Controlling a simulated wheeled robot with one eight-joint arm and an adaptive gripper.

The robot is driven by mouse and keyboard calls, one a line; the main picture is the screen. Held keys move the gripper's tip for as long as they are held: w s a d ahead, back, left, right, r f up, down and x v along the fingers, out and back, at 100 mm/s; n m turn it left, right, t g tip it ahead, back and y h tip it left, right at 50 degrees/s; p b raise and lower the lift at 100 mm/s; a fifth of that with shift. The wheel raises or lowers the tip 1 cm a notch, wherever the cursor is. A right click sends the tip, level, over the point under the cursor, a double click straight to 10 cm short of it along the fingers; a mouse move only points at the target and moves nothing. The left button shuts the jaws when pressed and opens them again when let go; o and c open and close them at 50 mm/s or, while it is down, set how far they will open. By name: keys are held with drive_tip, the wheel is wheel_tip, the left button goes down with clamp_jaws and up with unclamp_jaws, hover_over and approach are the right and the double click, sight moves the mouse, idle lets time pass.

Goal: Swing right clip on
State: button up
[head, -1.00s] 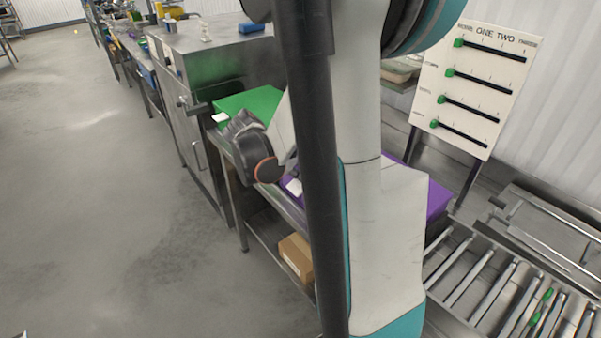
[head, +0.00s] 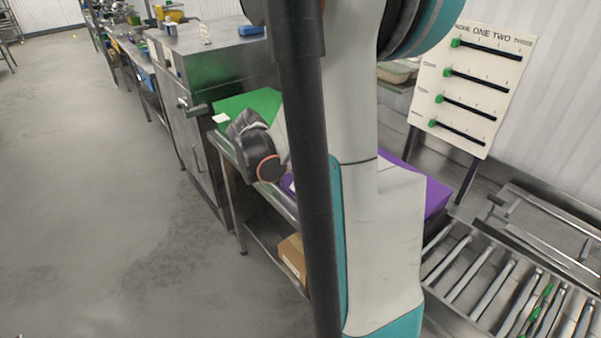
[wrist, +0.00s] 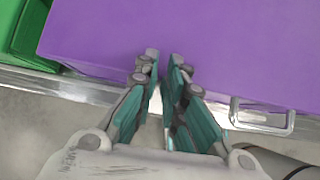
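A wire-like metal clip (wrist: 291,124) juts from the near edge of the purple box (wrist: 240,45) in the wrist view, right of my gripper. My gripper (wrist: 163,62) points at the purple top near that edge. Its fingers are a narrow gap apart, with nothing between them. The clip's left part lies close to the right finger, apart from it in the picture. In the head view the purple box (head: 432,200) shows right of my arm. My arm hides my fingertips and the clip there.
A green box (head: 262,100) stands beyond the purple one; its corner shows at the wrist view's upper left. A board with green sliders (head: 470,88) and a roller conveyor (head: 480,275) stand at right. A carton (head: 292,258) lies on the lower shelf. Floor at left is clear.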

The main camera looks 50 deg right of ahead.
drive_tip(key=shift+o, duration=0.8)
drive_tip(key=shift+w+d+f, duration=0.2)
drive_tip(key=shift+d+f, duration=0.15)
drive_tip(key=shift+f, duration=0.05)
drive_tip(key=o, duration=1)
drive_tip(key=d, duration=0.1)
drive_tip(key=s+d+f, duration=0.1)
drive_tip(key=d+b, duration=0.1)
drive_tip(key=shift+s+d+f, duration=0.25)
drive_tip(key=shift+s+d, duration=0.1)
drive_tip(key=shift+d, duration=0.05)
drive_tip(key=shift+a, duration=0.1)
drive_tip(key=shift+o, duration=0.8)
drive_tip(key=shift+w+a, duration=0.2)
drive_tip(key=shift+a, duration=0.1)
drive_tip(key=shift+p+v, duration=2)
drive_tip(key=shift+v, duration=1.6)
drive_tip(key=shift+w, duration=0.15)
